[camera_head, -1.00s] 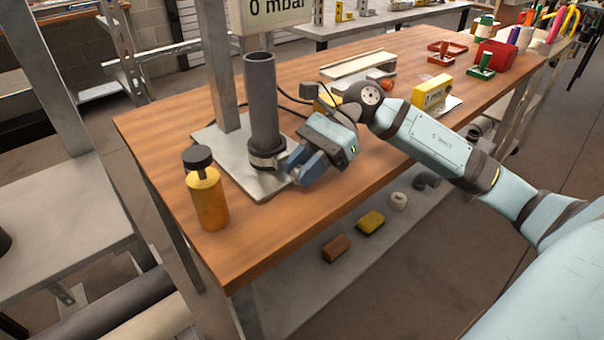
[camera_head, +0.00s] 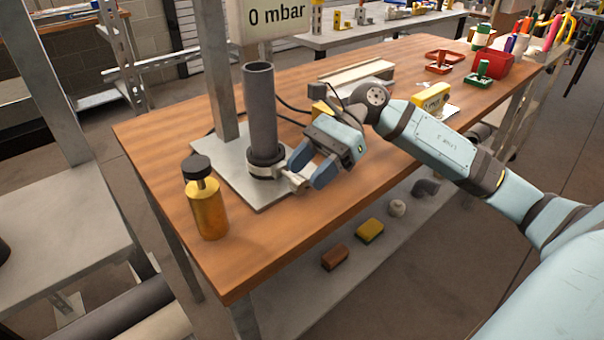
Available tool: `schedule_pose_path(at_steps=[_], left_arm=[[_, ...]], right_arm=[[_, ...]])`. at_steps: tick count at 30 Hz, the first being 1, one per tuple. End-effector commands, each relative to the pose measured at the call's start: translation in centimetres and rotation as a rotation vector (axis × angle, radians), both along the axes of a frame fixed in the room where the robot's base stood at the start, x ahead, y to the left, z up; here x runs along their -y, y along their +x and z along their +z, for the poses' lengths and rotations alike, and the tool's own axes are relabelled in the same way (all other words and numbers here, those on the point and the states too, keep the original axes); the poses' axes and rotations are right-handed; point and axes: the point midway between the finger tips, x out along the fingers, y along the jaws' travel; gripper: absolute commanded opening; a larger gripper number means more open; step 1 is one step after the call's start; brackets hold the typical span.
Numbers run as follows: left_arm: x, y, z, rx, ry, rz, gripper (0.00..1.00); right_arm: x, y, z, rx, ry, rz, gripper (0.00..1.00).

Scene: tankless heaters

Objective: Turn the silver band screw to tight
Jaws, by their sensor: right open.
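The band's silver screw (camera_head: 293,180) sticks out to the right of the pipe, towards the front. My right gripper (camera_head: 306,172) is at the screw, its blue fingers open and pointing at the pipe's foot. The fingers seem to sit on either side of the screw's end; whether they touch it I cannot tell. My left gripper is not in view.
A yellow bottle with a black cap (camera_head: 206,205) stands left of the plate near the table edge. A "0 mbar" display (camera_head: 275,18) is above the pipe. Black cables run behind my gripper.

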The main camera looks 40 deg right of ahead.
Motion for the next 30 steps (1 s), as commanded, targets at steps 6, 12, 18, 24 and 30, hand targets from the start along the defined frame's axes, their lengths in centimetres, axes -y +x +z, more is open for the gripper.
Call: schedule_pose_path(at_steps=[6,12,18,24,30], left_arm=[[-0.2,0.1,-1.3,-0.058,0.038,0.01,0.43],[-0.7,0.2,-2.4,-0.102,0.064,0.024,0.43],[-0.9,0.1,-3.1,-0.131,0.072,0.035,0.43],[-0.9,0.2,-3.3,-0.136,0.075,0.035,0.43],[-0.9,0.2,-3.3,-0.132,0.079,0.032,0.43]], right_arm=[[4.6,0.4,2.5,-0.002,-0.002,-0.004,0.49],[8.1,0.6,4.3,-0.002,-0.001,-0.003,0.49],[10.0,0.8,5.2,-0.001,0.0,0.0,0.49],[10.4,0.8,5.4,0.0,0.001,-0.001,0.49],[10.4,0.8,5.4,0.0,0.001,0.0,0.49]])
